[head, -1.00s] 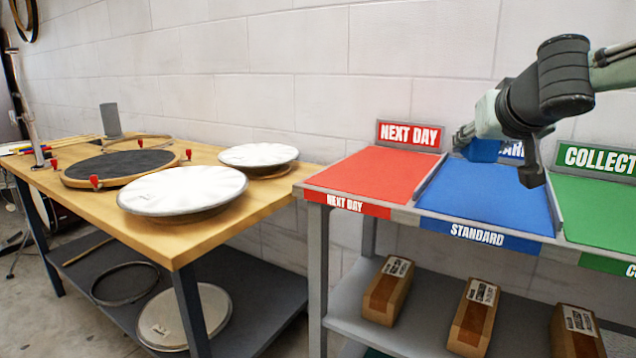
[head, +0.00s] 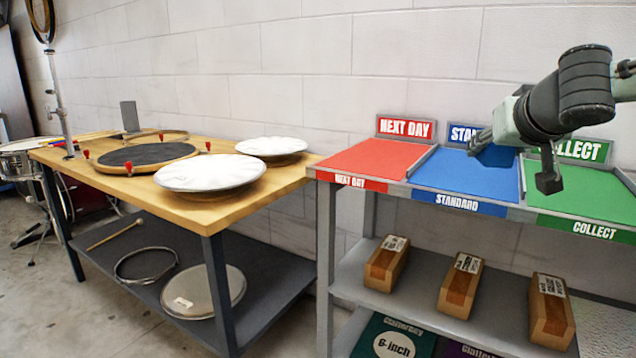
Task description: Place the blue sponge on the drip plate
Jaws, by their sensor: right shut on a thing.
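My right gripper (head: 512,166) comes in from the right edge, above the sorting shelf, in front of the blue STANDARD and green COLLECT trays. It is shut on the blue sponge (head: 497,156), which shows only in part as a darker blue patch between the fingers. The blue tray behind makes its outline hard to read. I cannot tell which thing is the drip plate; no thing in view is marked as one. My left gripper is not in view.
A wooden bench holds a large white round head (head: 210,172), a smaller white one (head: 271,146) and a dark round pad (head: 147,155). The red NEXT DAY tray (head: 372,159) is empty. Cardboard boxes (head: 461,287) stand on the shelf below.

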